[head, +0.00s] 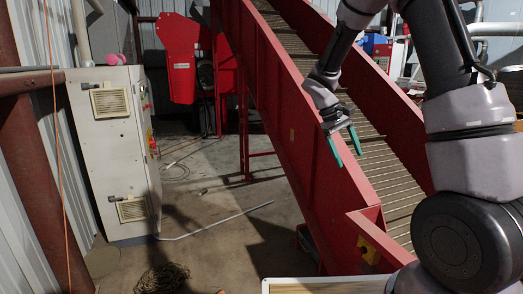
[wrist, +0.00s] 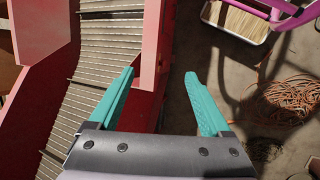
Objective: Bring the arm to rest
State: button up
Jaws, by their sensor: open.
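My gripper (head: 345,145) has two teal fingers, spread apart with nothing between them. In the head view it hangs from my bent arm in front of the red side wall of the conveyor (head: 287,108). In the wrist view my gripper (wrist: 163,95) shows its fingers apart, with the end of a conveyor side wall and the dark floor beyond them. The ribbed conveyor belt (wrist: 103,60) is left of the fingers in that view. I cannot tell how far the fingers are from the wall.
A grey cabinet (head: 112,150) stands at the left. A red machine (head: 181,60) is at the back. A coil of cable (head: 162,278) lies on the floor, and orange cable (wrist: 288,98) shows in the wrist view. A light-coloured tray (wrist: 240,22) is at its top right. Floor between cabinet and conveyor is mostly clear.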

jog(key=s+a+r+m+t+y, duration=0.2)
jog(key=s+r+m+t+y, duration=0.5)
jog(key=s+r, duration=1.3)
jog(key=shift+s+r+m+t, duration=0.15)
jog(key=shift+s+m+t, duration=0.2)
jog(key=shift+t, duration=0.65)
